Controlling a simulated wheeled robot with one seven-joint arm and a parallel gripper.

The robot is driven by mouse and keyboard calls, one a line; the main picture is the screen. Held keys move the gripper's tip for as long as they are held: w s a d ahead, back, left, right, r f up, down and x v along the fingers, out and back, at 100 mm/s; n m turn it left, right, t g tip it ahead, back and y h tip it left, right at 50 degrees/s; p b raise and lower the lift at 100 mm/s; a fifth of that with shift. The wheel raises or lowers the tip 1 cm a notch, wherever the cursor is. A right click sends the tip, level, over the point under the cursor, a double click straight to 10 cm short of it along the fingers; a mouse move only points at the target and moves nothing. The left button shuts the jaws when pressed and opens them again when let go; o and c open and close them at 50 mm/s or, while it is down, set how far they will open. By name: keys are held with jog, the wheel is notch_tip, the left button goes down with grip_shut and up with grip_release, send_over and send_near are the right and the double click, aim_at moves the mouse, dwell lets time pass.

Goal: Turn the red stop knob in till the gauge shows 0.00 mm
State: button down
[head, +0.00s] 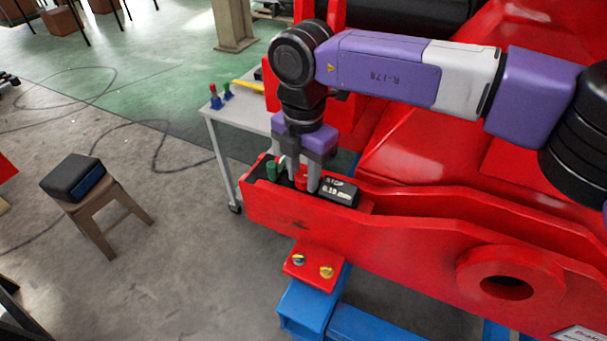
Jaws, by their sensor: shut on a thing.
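The red stop knob (301,179) stands in the recess at the near end of the red crane part. My gripper (299,184) points straight down over it, with its fingers shut on the knob from both sides, partly hiding it. Just to the right is the dark gauge box (340,192). Its display appears to read 0.19 mm, though the digits are small. A green knob (271,169) stands to the left of the fingers.
The red beam (420,235) runs right from the recess, on a blue stand (312,300). A grey trolley table (247,118) stands behind, with small coloured items (214,97). A wooden stool (100,205) carries a dark box (73,178). Cables lie on the open floor at left.

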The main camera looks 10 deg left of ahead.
jog(key=shift+w+r+m+b, duration=0.1)
jog(key=shift+m+b, duration=0.2)
jog(key=shift+m, duration=1.9)
jog(key=c, duration=1.2)
grip_release()
jog(key=shift+o, duration=1)
